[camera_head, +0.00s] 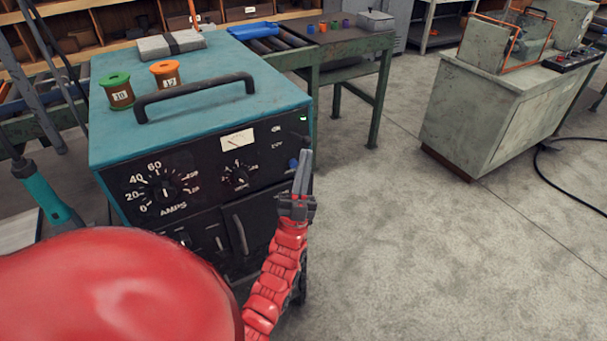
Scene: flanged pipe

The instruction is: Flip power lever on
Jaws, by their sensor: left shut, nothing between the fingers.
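The teal power unit (210,75) stands at the left, its black front panel (205,150) facing me. A small green light (303,118) glows in the upper right corner. My left gripper (304,157) is shut and empty, its fingers pointing up just below the green light, in front of the panel's right edge. I cannot tell whether it touches the panel. My right gripper is not in view.
A blue knob (293,163) sits beside my fingers. A black handle (195,97), green spool (117,90) and orange spool (165,73) are on the unit's top. A green workbench (345,47) stands behind; a grey cabinet (500,115) is at right. The floor between is clear.

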